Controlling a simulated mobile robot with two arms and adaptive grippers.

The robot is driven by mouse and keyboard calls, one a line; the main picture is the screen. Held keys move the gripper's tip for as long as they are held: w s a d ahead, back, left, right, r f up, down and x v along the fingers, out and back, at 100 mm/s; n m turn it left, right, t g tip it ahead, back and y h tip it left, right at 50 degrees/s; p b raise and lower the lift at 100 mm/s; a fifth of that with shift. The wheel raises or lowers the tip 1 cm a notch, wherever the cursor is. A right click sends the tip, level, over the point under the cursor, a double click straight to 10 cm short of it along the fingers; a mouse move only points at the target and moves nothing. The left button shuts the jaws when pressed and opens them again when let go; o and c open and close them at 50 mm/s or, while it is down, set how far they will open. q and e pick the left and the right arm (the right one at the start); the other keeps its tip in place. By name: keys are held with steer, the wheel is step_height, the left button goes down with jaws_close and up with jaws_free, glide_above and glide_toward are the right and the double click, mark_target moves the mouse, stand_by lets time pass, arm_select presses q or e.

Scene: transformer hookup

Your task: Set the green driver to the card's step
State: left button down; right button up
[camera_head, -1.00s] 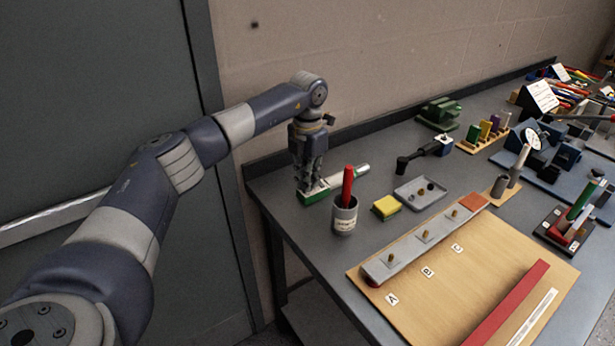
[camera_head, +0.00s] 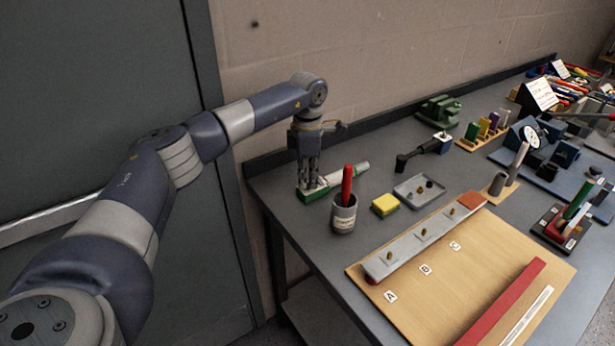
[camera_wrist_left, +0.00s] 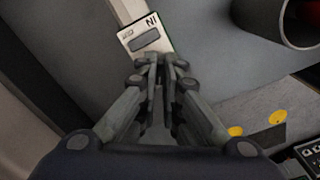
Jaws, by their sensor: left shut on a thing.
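A green and white tool (camera_head: 349,175), which looks like the green driver, lies on the bench near its left end. Its pale cylinder points right. My left gripper (camera_head: 309,187) points straight down over the tool's left part and is shut on it. In the left wrist view, the fingertips (camera_wrist_left: 155,65) are close together at the edge of a pale labelled block (camera_wrist_left: 146,38) with a dark window and green edges. The fingers hide the grip. A white card (camera_head: 541,94) stands at the back right, its text too small to read. My right gripper is out of view.
A grey cup (camera_head: 344,217) with a red handle stands close to the right of the tool. A yellow sponge (camera_head: 385,205), a grey tray (camera_head: 420,190) and a wooden board (camera_head: 440,290) are farther right. The wall is behind; the bench's left edge is close.

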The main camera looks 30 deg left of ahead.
mark_target(308, 183)
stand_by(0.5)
arm_select(q)
steer(key=c, duration=2)
jaws_free()
steer(key=shift+c, duration=0.2)
steer(key=shift+r, duration=0.2)
step_height(308, 183, up, 12)
steer(key=shift+f, duration=0.2)
